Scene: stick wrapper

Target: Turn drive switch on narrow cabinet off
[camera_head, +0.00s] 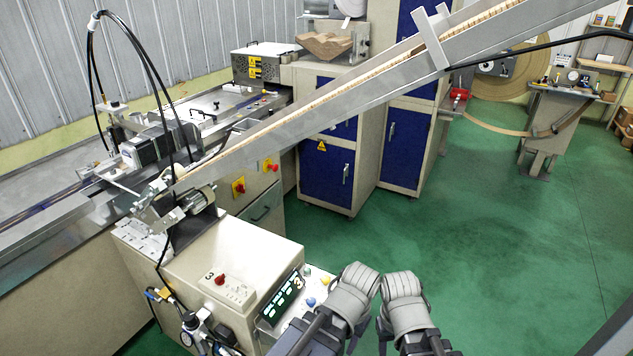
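Two red rotary switches on yellow plates sit on the side of the cream machine cabinet: the nearer switch (239,187) and the farther switch (271,166). A red knob (220,280) stands on a light box on top of the cream cabinet marked 3 (205,262). I cannot tell which of these is the drive switch, nor read any switch position. My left gripper (356,286) and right gripper (404,289) are side by side at the bottom centre, to the right of the cabinet marked 3 and apart from all the switches. Their fingertips cannot be made out.
A long sloping chute (340,103) crosses above the machine. A small display panel (280,299) with coloured buttons is just left of my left gripper. Blue-doored cabinets (325,178) stand behind. The green floor (480,240) is clear to the right.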

